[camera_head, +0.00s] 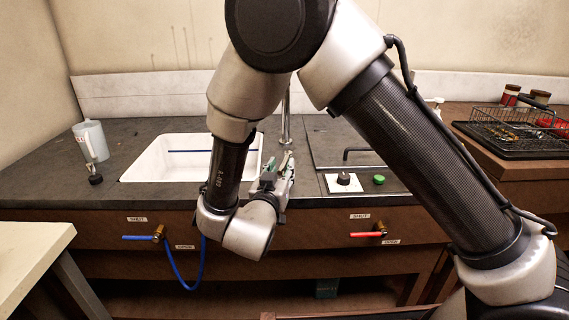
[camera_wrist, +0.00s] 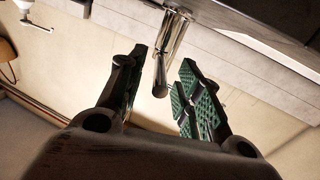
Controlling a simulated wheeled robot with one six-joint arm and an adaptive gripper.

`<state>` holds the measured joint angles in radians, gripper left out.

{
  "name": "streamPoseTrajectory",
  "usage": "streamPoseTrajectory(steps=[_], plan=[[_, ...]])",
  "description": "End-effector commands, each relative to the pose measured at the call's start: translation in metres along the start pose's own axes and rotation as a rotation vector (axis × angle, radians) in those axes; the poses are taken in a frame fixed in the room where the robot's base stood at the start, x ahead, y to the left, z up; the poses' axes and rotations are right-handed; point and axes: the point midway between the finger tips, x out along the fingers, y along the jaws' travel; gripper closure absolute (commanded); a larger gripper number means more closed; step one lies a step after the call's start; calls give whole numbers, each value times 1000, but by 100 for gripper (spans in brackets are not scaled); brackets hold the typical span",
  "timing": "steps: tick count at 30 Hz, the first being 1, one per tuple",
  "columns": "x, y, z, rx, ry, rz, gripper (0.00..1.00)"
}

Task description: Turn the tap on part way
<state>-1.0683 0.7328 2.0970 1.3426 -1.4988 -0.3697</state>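The tap is a chrome upright (camera_head: 287,118) behind the counter's front edge, right of the white sink (camera_head: 136,173); its lower part is partly hidden by my gripper. In the wrist view the chrome tap (camera_wrist: 174,38) ends in a slim rod with a rounded tip, which shows between my fingers. My gripper (camera_head: 279,165) is over the counter front at the sink's right side. In the wrist view my gripper (camera_wrist: 162,62) is open, its green pads apart on either side of the rod. I see no clear contact.
A blue-handled valve (camera_head: 140,238) and a red-handled valve (camera_head: 367,235) sit on the cabinet front, with SHUT and OPEN labels. A jug (camera_head: 91,140) stands left of the sink. A control knob (camera_head: 344,179) and green button (camera_head: 379,180) are at right. A wire basket (camera_head: 500,122) stands farther right.

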Motion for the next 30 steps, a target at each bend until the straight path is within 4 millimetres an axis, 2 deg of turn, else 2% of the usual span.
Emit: streamPoseTrajectory(steps=[3, 7, 17, 21, 23, 30], plan=[[19, 1, 0, 1, 0, 3, 65], [32, 0, 0, 0, 0, 1, 65], [37, 0, 0, -1, -1, -1, 65], [37, 0, 0, -1, -1, -1, 91], [37, 0, 0, -1, -1, -1, 100], [37, 0, 0, -1, 0, -3, 100]])
